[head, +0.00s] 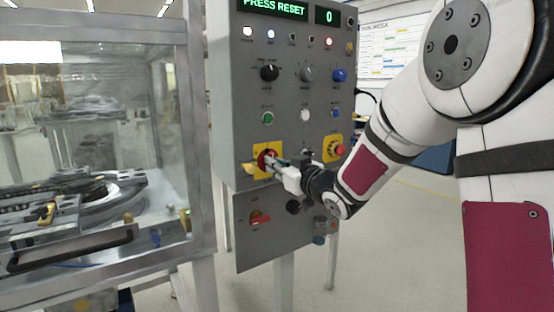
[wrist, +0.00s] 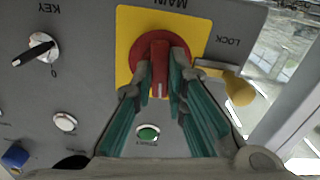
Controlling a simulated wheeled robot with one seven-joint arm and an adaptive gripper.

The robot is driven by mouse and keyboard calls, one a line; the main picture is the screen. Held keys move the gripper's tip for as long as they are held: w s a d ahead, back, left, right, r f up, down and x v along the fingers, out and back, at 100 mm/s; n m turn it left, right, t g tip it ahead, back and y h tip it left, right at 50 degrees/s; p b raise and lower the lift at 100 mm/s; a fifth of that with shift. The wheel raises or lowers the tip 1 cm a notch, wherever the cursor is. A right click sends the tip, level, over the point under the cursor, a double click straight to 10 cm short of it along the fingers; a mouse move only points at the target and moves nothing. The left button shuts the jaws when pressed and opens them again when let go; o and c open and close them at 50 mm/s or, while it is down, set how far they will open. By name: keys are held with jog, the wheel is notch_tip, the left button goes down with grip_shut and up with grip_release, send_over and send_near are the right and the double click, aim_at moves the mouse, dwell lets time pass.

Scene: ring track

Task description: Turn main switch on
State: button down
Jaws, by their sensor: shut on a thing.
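The main switch is a red rotary handle (wrist: 160,72) on a round red base over a yellow plate (wrist: 128,38), labelled MAIN, seen upside down in the wrist view. Its handle stands upright in that view. In the head view the yellow plate (head: 256,172) is on the left of the grey control panel, partly hidden by my gripper (head: 274,167). My gripper's green fingers (wrist: 162,84) are shut on the handle, one on each side. A yellow lock piece (wrist: 238,90) hangs beside the plate at the LOCK label.
The panel (head: 240,100) carries a key switch (wrist: 38,50), a green button (head: 267,118), several knobs and a red emergency button (head: 337,149). A display (head: 275,7) reads PRESS RESET. A lower red switch (head: 260,218) sits below. A glass-walled machine (head: 100,150) stands left.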

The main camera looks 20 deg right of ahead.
jog(key=shift+m+p, duration=0.45)
jog(key=shift+m, duration=0.45)
jog(key=shift+f, duration=0.1)
jog(key=c, duration=1.6)
grip_release()
jog(key=v, duration=1.2)
